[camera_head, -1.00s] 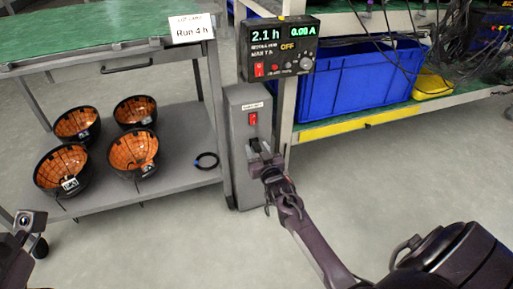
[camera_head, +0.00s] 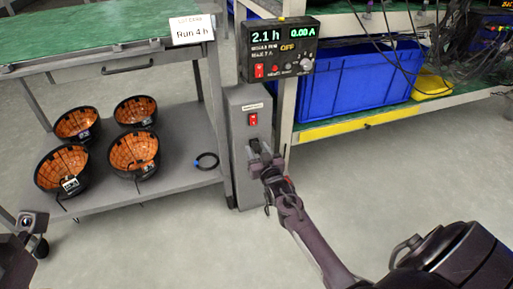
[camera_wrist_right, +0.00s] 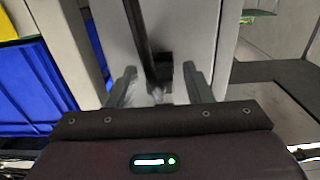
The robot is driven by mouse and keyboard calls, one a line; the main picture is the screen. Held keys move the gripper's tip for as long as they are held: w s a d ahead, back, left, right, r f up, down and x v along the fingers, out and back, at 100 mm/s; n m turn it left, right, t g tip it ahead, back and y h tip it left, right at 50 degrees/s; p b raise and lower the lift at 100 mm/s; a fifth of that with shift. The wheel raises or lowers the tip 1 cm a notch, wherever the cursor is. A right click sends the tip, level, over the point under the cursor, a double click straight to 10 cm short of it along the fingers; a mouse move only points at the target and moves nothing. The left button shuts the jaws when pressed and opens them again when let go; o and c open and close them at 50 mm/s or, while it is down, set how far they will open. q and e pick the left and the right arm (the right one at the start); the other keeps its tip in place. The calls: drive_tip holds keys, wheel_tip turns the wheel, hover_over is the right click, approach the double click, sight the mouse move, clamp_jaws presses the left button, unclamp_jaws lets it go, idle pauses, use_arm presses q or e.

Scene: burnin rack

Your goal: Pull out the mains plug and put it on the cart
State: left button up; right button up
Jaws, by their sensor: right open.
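The black mains plug (camera_head: 254,144) sits against the front of a grey upright box (camera_head: 240,185), below its red switch. In the right wrist view the plug (camera_wrist_right: 163,72) shows with a dark cable running up from it. My right gripper (camera_head: 262,160) is at the plug, its two fingers apart on either side of it; in the wrist view the open jaws (camera_wrist_right: 160,90) show no clear contact. The cart (camera_head: 130,62) stands at the left, with a green top and a grey lower shelf. My left gripper (camera_head: 30,222) shows only partly at the left edge.
A rack with a blue bin (camera_head: 350,85) stands right. The cart top's visible part is mostly clear.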

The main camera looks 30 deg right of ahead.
idle(0.4)
clamp_jaws()
drive_tip(key=shift+s+r+p, duration=0.1)
drive_tip(key=shift+s+p, duration=0.25)
drive_tip(key=shift+p, duration=0.2)
drive_tip(key=shift+p+v, duration=2.1)
drive_tip(key=shift+v, duration=0.55)
